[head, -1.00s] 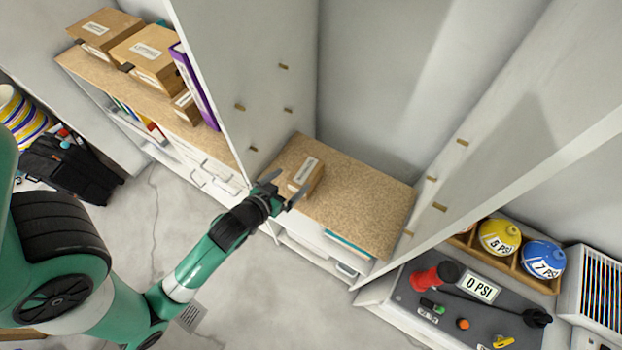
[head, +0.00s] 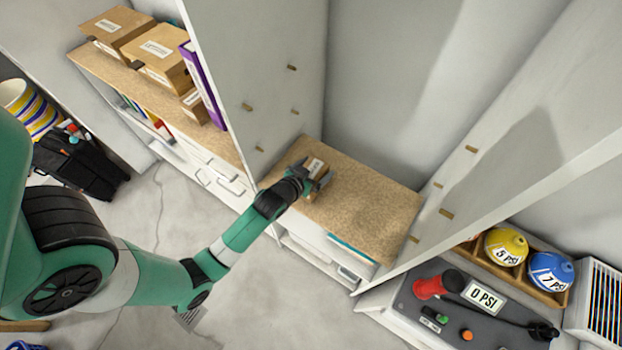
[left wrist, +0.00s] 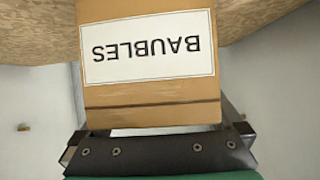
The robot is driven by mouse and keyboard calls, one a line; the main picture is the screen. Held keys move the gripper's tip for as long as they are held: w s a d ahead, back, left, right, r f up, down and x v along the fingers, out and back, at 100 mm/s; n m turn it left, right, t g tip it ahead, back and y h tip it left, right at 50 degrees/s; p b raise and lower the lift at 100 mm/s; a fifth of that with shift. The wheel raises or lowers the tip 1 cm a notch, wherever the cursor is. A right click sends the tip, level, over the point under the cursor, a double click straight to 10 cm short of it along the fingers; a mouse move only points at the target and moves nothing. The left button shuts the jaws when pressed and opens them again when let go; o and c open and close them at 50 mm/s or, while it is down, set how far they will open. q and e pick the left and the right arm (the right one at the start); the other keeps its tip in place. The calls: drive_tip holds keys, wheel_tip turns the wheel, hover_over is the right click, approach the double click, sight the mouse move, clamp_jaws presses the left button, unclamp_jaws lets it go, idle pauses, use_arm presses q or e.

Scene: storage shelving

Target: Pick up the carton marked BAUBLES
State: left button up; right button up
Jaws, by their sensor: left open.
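The carton marked BAUBLES (left wrist: 150,95) is a brown cardboard box with a white label, upside down in the left wrist view and filling its middle. In the head view the carton (head: 317,168) sits on the tan shelf board (head: 372,213), near its left end. My left gripper (head: 319,180) is at the carton, its fingers open on either side of it. In the left wrist view the gripper's jaws (left wrist: 160,130) show at the left and right edges of the carton. Whether the fingers touch it cannot be told. My right gripper is not in view.
Tall white panels with small pegs (head: 250,108) stand left and right of the shelf board. Other cartons (head: 157,52) and a purple binder (head: 203,85) are on the left shelf. The board right of the carton is clear. A grey control panel (head: 450,300) is at lower right.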

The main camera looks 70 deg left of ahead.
use_arm(q)
drive_tip(key=shift+c, duration=0.3)
drive_tip(key=c, duration=1.5)
drive_tip(key=shift+o, duration=0.2)
drive_tip(key=shift+r, duration=0.6)
drive_tip(key=r, duration=0.1)
drive_tip(key=r+p, duration=0.1)
drive_tip(key=r, duration=0.1)
drive_tip(key=shift+s+r, duration=0.1)
drive_tip(key=shift+s, duration=0.3)
drive_tip(key=s+r, duration=0.1)
drive_tip(key=s+r+p, duration=0.1)
drive_tip(key=r, duration=0.1)
drive_tip(key=s+r, duration=0.1)
drive_tip(key=shift+s+d+r, duration=0.2)
drive_tip(key=shift+s+d, duration=0.15)
drive_tip(key=shift+s, duration=0.05)
drive_tip(key=s+d+r+p, duration=0.1)
drive_tip(key=s+r, duration=0.3)
drive_tip(key=s, duration=0.5)
drive_tip(key=shift+s+d+r+p, duration=0.15)
drive_tip(key=shift+d+p, duration=0.25)
drive_tip(key=shift+p, duration=0.3)
